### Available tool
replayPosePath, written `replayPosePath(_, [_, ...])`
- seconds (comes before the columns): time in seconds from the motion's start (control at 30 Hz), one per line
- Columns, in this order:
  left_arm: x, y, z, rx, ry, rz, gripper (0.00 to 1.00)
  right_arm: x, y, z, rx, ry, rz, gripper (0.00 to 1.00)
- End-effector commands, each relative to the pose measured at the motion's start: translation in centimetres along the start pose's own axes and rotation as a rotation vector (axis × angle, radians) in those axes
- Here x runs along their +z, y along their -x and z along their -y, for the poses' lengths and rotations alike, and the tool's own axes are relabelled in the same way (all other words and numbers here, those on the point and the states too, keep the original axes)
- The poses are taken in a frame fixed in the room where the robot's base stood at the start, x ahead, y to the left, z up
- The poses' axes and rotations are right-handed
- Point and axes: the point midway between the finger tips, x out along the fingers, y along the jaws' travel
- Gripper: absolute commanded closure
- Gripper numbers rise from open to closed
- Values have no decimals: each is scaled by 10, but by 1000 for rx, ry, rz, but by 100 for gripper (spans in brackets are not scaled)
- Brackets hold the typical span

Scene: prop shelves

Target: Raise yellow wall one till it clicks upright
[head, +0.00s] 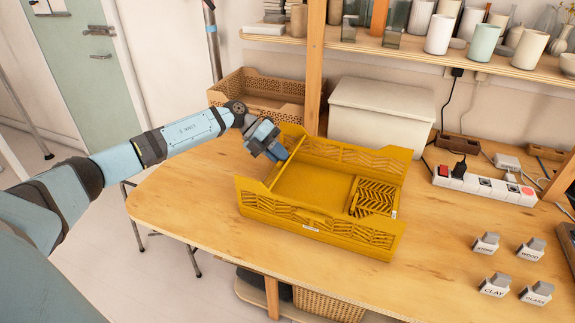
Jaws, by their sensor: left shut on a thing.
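A yellow folding crate (322,238) stands on the wooden table. Its front and back long walls stand up. A slotted panel (374,196) lies low inside the right end, and a plain flat yellow area fills the middle. My left gripper (279,153) is at the crate's back left corner, fingers pointing down, shut on a yellow wall at the left end. The gripper hides much of that wall, so its exact tilt is unclear. I cannot read which wall is numbered one. My right gripper is not in view.
A white lidded box (381,115) and a tan crate (259,92) stand behind, beside a wooden shelf post (314,65). A power strip (484,186) and several labelled blocks (494,285) lie at the right. The table's left front is clear.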

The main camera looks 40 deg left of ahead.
Motion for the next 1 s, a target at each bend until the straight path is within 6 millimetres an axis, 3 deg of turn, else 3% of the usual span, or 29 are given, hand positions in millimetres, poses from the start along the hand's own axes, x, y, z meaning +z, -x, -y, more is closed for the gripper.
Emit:
replayPosePath(0.33, [0,32,-21,-324,3,2,100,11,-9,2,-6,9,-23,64])
replayPosePath(0.6, [0,51,-35,-526,2,0,100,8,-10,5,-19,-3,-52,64])
replayPosePath(1.0, [0,64,-46,-551,1,-1,100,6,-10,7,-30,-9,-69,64])
